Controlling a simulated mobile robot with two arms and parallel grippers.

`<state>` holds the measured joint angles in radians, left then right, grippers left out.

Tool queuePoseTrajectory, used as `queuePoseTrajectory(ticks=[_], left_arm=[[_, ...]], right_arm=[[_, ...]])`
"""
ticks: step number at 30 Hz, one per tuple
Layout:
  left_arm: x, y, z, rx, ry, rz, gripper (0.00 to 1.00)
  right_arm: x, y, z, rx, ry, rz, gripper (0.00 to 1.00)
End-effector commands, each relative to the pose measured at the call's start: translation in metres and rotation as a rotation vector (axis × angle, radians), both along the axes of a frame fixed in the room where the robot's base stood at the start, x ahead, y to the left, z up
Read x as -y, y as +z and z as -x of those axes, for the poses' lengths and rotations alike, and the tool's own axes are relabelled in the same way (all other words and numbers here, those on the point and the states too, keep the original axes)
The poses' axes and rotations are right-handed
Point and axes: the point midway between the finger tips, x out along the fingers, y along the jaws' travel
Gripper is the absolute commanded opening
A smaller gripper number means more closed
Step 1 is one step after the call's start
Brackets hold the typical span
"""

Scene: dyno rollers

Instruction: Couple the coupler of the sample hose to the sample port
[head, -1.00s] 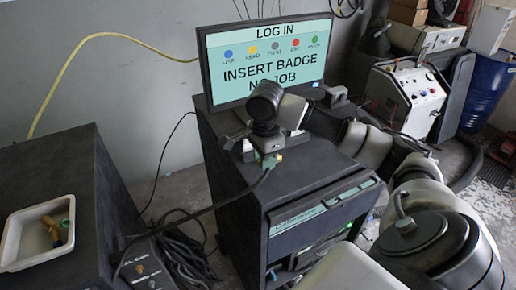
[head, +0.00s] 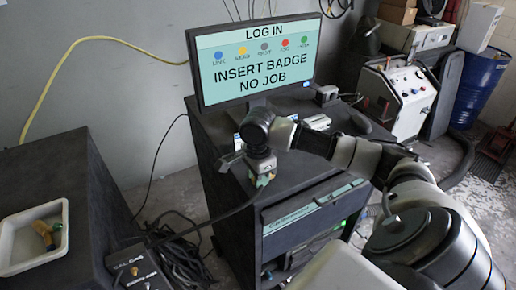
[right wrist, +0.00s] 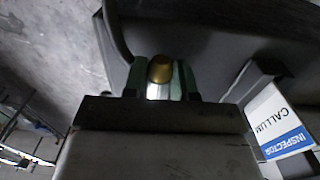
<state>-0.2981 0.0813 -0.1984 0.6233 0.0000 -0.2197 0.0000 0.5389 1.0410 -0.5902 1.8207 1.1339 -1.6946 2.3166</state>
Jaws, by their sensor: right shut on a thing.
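My right gripper (head: 264,182) is over the front left edge of the dark cart, pointing down. It is shut on the hose's coupler, which shows in the right wrist view as a brass-tipped silver piece (right wrist: 160,69) between two green fingers. The dark sample hose (head: 225,212) runs from the gripper down and left, toward a dark box (head: 137,274) with small lettering. I cannot make out the sample port in either view. My left gripper is not in view.
The cart (head: 222,200) carries a monitor (head: 255,63) reading "INSERT BADGE NO JOB". A white inspector badge (right wrist: 279,122) lies in the right wrist view. A white tray (head: 62,211) with brass fittings is at left. Loose black cables (head: 185,262) lie on the floor.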

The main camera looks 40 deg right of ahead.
Motion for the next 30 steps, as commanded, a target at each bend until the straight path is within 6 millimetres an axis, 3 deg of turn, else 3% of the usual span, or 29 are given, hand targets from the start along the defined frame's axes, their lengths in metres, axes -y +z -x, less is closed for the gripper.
queuePoseTrajectory(ticks=[3,4,9,20,23,30], left_arm=[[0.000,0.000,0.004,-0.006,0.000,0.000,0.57],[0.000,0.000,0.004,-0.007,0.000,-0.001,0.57],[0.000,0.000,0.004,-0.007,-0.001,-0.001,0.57],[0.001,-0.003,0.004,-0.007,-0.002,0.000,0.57],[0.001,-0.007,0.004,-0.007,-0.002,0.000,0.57],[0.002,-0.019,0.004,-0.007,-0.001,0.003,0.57]], right_arm=[[0.000,0.000,0.000,0.000,0.000,0.000,0.02],[0.000,0.000,0.000,0.000,0.000,0.000,0.30],[0.000,0.000,0.000,0.000,0.000,0.000,0.56],[0.000,0.005,0.000,0.001,0.000,-0.001,0.56],[0.000,0.017,-0.001,0.004,-0.001,-0.001,0.56],[-0.001,0.066,-0.001,0.007,0.000,-0.002,0.56]])
